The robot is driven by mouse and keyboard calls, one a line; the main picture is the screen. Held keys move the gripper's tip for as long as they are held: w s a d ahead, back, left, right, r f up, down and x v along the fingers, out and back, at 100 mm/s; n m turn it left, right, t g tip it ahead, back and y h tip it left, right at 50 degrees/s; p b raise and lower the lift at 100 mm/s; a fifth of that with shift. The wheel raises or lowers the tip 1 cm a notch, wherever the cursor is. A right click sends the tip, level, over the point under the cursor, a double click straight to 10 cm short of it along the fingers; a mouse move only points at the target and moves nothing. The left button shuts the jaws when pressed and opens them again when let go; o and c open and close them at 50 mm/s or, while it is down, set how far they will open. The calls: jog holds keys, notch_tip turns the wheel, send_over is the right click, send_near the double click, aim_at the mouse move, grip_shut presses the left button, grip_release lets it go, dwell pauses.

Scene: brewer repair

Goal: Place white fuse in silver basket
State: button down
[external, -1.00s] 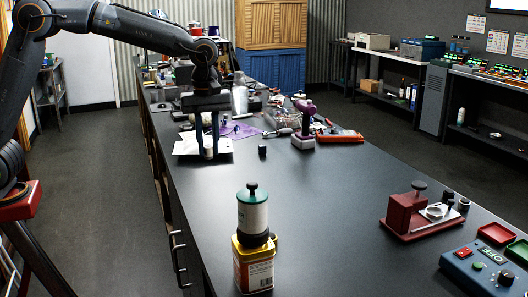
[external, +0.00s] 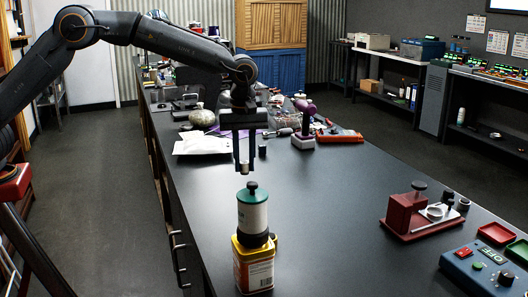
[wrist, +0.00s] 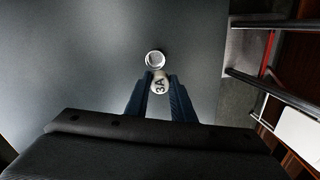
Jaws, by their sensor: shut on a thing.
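My gripper (external: 244,170) is shut on the white fuse (wrist: 160,86), which reads "3A" and has a silvery round end in the wrist view. In the external view the fuse is hardly visible between the fingers. They point down above the bench, just behind a green-and-white canister in the picture. I cannot clearly pick out the silver basket. A red stand (external: 403,212) on the right of the bench carries a silvery plate with a round part (external: 435,212), but I cannot tell whether this is the basket.
The green-and-white canister (external: 252,214) stands on a yellow tin (external: 255,265) near the front. A blue control box (external: 478,266) and red and green trays sit at the front right. Tools clutter the far bench. The bench (external: 330,205) is clear between canister and red stand.

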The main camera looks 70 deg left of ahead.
jog(key=shift+w+d+f, duration=0.25)
jog(key=shift+w+f, duration=0.3)
jog(key=shift+f, duration=0.15)
jog(key=shift+f+b, duration=1.55)
jog(key=shift+f, duration=2.55)
jog(key=c, duration=1.4)
grip_release()
jog(key=shift+c, duration=0.2)
jog(key=shift+r, duration=0.1)
notch_tip(320, 180, up, 7)
jog(key=p, duration=0.3)
